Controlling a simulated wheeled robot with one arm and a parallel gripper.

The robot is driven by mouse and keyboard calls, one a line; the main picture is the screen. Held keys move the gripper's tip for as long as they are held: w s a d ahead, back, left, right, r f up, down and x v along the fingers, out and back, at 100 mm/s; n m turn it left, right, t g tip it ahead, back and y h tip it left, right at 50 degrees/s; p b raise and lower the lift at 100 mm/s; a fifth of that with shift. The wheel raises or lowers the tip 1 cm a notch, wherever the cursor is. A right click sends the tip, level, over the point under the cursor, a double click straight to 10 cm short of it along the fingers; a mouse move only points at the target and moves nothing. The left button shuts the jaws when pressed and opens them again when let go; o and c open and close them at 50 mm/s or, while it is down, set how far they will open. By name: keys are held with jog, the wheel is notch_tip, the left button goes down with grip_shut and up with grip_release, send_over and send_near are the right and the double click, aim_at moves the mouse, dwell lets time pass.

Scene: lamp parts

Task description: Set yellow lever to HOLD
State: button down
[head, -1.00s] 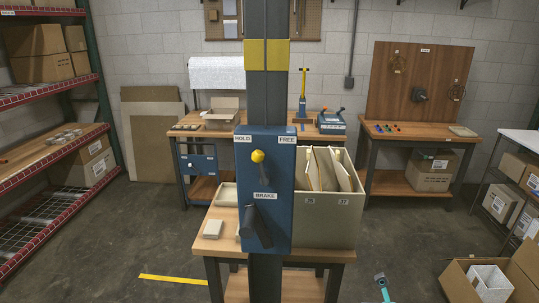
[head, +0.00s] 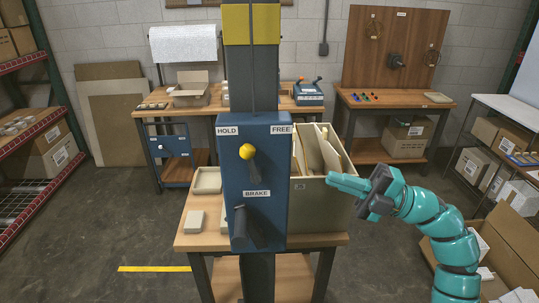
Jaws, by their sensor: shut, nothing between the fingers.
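The yellow-knobbed lever (head: 246,153) stands out from the blue panel (head: 268,222) on the grey column. Its knob is below and between the HOLD label (head: 228,131) at upper left and the FREE label (head: 281,129) at upper right. In this view the knob looks a little nearer HOLD, but I cannot tell its exact setting. The BRAKE label (head: 257,193) and a dark grey handle (head: 240,229) are lower on the panel. My gripper (head: 330,180) is right of the panel, apart from the lever, shut and empty, with its fingers pointing left.
A beige bin with folders (head: 327,210) stands on the wooden table (head: 198,241) right of the panel, by my fingers. Small trays sit at left. Open cardboard boxes (head: 499,245) lie at lower right. Floor at left front is clear.

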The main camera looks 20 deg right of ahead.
aim_at(271, 159)
jog(key=p+x, duration=0.6)
jog(key=x, duration=0.6)
jog(key=shift+w+a+r+p, duration=0.15)
jog(key=shift+a+r+p, duration=0.1)
jog(key=shift+a+p, duration=0.1)
jog(key=shift+w+a+p, duration=0.3)
jog(key=shift+w+a, duration=0.1)
jog(key=shift+a, duration=0.15)
